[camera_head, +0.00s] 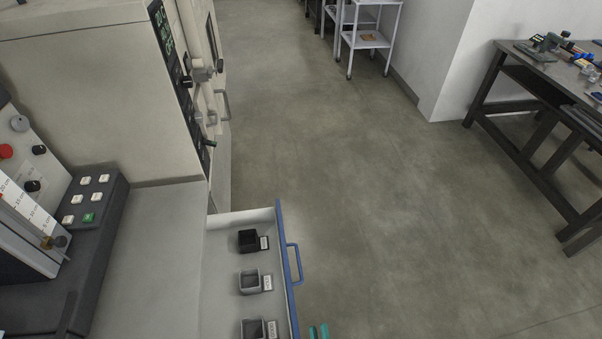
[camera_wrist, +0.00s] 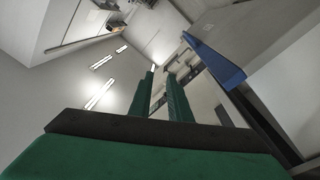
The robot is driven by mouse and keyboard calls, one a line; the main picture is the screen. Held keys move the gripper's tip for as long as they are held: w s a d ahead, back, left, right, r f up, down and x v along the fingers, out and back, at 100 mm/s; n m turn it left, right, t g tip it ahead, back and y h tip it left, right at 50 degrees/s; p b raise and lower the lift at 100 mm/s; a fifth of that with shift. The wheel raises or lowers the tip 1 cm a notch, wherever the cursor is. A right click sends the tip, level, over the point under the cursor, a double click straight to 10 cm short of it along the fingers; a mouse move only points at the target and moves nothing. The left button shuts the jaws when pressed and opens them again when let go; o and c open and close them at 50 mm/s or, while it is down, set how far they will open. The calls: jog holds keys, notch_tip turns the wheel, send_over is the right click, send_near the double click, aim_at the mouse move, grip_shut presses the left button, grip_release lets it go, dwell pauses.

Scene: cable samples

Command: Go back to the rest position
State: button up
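My gripper (camera_head: 318,332) shows only as two teal fingertips at the bottom edge of the head view, just right of the open drawer's blue front. In the wrist view, its two green fingers (camera_wrist: 160,75) point away from the camera with a narrow gap between them. The gap is empty, and the gripper touches nothing that I can see. The rest of my arm is out of the head view.
An open drawer (camera_head: 222,217) with a blue handle (camera_head: 295,263) holds a black box (camera_head: 248,240) and two grey boxes (camera_head: 249,283), with labels beside them. A machine (camera_head: 100,90) stands left. A workbench (camera_head: 515,62) stands right. The floor (camera_head: 370,200) between is clear.

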jog(key=s+a+r+m+g+h, duration=0.3)
jog(key=s+a+r+m, duration=0.2)
jog(key=s+r+m, duration=0.3)
notch_tip(320, 180, up, 3)
jog(key=shift+s, duration=1.15)
jog(key=shift+a, duration=0.1)
